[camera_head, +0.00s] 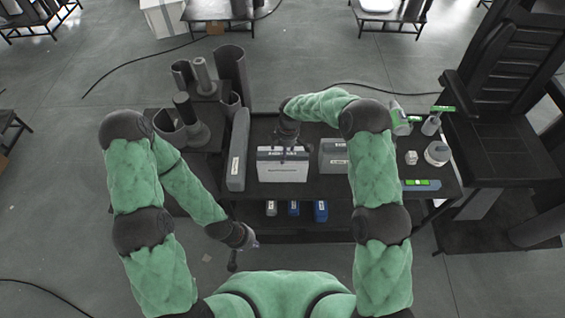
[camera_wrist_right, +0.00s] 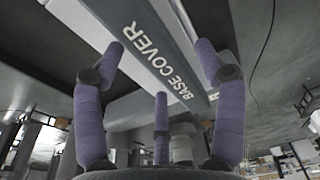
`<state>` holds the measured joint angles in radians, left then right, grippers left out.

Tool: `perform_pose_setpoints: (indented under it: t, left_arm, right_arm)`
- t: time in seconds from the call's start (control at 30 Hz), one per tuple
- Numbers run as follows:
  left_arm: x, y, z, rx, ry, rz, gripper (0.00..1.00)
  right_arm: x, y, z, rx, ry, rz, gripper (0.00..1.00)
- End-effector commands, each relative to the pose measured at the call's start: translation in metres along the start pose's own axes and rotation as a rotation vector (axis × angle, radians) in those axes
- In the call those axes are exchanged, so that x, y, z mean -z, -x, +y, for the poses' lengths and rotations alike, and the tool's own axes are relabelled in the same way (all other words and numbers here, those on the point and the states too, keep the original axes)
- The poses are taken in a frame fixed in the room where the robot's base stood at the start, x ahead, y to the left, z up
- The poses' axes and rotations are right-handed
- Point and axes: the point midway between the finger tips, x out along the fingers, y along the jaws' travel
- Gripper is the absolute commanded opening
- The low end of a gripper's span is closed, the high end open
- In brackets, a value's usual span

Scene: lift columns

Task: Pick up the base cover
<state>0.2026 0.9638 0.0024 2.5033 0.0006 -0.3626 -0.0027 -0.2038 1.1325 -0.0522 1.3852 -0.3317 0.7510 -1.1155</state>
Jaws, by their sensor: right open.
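The base cover shows up close in the right wrist view (camera_wrist_right: 165,50) as a grey panel with "BASE COVER" printed in white. In the head view, a white and grey labelled box (camera_head: 283,171) stands on the dark table under my right gripper; its label is too small to read. My right gripper (camera_head: 288,141) is just behind the top edge of that box. In the wrist view its purple fingers (camera_wrist_right: 160,75) are spread open, with the panel beyond them; contact cannot be told. My left gripper (camera_head: 236,257) hangs low in front of the table, away from the box; its fingers are unclear.
A tall grey case (camera_head: 238,150) stands left of the box and a grey case (camera_head: 333,155) right of it. Dark cylinders (camera_head: 231,75) stand at the back left. Small blue and grey blocks (camera_head: 320,211) sit on a lower shelf. A dark chair-like structure (camera_head: 500,110) stands right.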

Motion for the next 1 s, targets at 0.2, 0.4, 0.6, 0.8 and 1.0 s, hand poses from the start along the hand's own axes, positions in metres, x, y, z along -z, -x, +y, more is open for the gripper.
perform_pose_setpoints:
  t: [0.2,0.4,0.6,0.8,1.0]
  left_arm:
    - [0.0,0.0002,0.0001,0.0,0.0,0.0,0.0]
    - [0.0,0.0002,0.0001,0.0,0.0,0.0,0.0]
    - [-0.0001,0.0002,0.0001,0.0,0.0,0.0,0.0]
    - [0.0,0.0001,0.0,0.0,0.0,0.0,0.0]
    - [0.0001,-0.0017,-0.0006,0.0,0.0,0.0,0.0]
  right_arm:
    - [-0.0003,-0.0026,0.0005,-0.001,0.0,0.0,0.71]
    - [-0.0003,-0.0026,0.0002,-0.001,0.0,0.0,0.32]
    - [-0.0003,-0.0018,0.0008,-0.002,-0.001,0.0,0.0]
    - [-0.0002,-0.0014,0.0009,-0.002,-0.001,0.0,0.0]
    - [0.0006,0.006,0.0012,-0.003,-0.001,0.0,0.0]
